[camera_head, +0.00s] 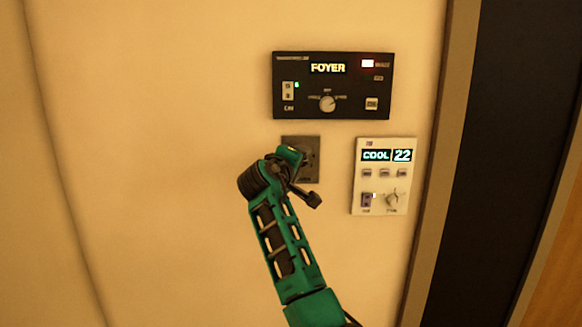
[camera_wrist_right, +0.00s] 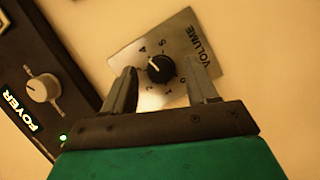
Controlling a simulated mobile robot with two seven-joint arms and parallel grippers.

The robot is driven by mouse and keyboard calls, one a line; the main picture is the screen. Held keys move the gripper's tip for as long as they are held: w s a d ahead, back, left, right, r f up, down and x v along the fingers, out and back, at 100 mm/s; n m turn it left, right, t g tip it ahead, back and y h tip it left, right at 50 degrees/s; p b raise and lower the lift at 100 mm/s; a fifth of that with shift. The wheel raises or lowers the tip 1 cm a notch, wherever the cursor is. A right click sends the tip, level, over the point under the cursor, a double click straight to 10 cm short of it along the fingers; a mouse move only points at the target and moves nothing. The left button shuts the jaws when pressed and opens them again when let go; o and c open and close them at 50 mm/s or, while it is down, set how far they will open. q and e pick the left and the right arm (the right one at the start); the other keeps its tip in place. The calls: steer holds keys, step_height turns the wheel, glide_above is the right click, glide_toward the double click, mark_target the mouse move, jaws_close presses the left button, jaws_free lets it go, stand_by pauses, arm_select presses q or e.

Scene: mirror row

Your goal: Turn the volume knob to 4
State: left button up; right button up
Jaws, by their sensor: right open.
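The volume plate (camera_wrist_right: 190,37) is grey metal with the word VOLUME and a ring of digits. Its black knob (camera_wrist_right: 158,69) sits in the middle. The knob's white pointer line aims to the upper left in the right wrist view, toward the 4 or a little short of it; the 3 is not readable. My right gripper (camera_wrist_right: 163,62) is open, with one finger on each side of the knob; I cannot tell if either touches. In the head view the plate (camera_head: 303,141) is partly covered by my right gripper (camera_head: 302,172), which hides the knob. My left gripper is not in view.
A black FOYER panel (camera_head: 290,70) with its own knob (camera_head: 327,103) is mounted just above the plate. A white COOL 22 thermostat (camera_head: 382,180) with a small knob and buttons is close on the right. Plain wall is free on the left.

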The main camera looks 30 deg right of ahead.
steer(key=v, duration=1.2)
steer(key=shift+s+a, duration=0.2)
steer(key=shift+s, duration=0.05)
steer(key=shift+f, duration=0.1)
